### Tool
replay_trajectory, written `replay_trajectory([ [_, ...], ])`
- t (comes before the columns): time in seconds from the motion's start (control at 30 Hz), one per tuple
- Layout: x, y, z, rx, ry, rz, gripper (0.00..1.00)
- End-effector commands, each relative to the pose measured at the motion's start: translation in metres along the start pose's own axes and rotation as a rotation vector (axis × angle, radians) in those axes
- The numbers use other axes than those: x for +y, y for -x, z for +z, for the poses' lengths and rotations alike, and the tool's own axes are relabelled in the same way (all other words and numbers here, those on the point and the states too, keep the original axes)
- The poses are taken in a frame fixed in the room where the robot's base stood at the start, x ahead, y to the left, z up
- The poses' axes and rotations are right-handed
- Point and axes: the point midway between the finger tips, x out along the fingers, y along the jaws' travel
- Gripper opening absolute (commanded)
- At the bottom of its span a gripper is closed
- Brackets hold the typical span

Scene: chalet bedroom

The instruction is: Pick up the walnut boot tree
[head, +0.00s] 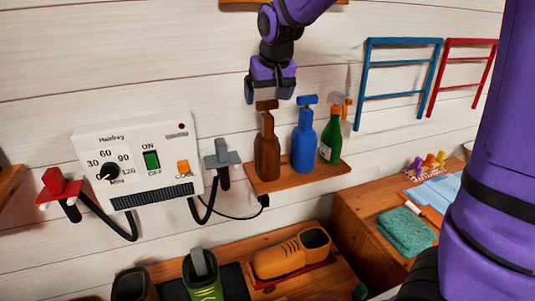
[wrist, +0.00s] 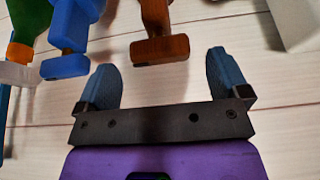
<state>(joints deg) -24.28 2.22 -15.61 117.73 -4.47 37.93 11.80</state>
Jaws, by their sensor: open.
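A brown, wood-grained piece (head: 267,150), the only thing in view that fits the walnut boot tree, stands upright at the left end of a small wall shelf (head: 310,176). It has a bottle-like outline with a blocky top. My gripper (head: 268,93) is open and empty just above that top, fingers pointing down. In the wrist view, the top of the brown piece (wrist: 160,49) shows between and just beyond the two fingertips of my gripper (wrist: 161,68). I see no finger touching it.
A blue bottle-shaped piece (head: 303,142) stands close to its right, then a green spray bottle (head: 331,138). A white control box (head: 138,160) is on the wall at left. Boots, including an orange one (head: 280,258), stand below.

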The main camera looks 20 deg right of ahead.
Motion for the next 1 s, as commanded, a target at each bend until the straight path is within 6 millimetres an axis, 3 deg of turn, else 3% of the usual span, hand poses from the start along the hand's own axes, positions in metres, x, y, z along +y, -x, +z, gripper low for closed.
replay_trajectory([
  [0.3, 0.000, -0.041, 0.004, -0.003, 0.000, 0.001, 0.94],
  [0.63, 0.000, -0.047, 0.004, 0.000, 0.000, 0.000, 0.94],
  [0.9, 0.000, -0.047, 0.004, 0.000, 0.000, 0.000, 0.32],
  [1.0, 0.000, -0.046, 0.003, 0.001, 0.000, 0.000, 0.13],
])
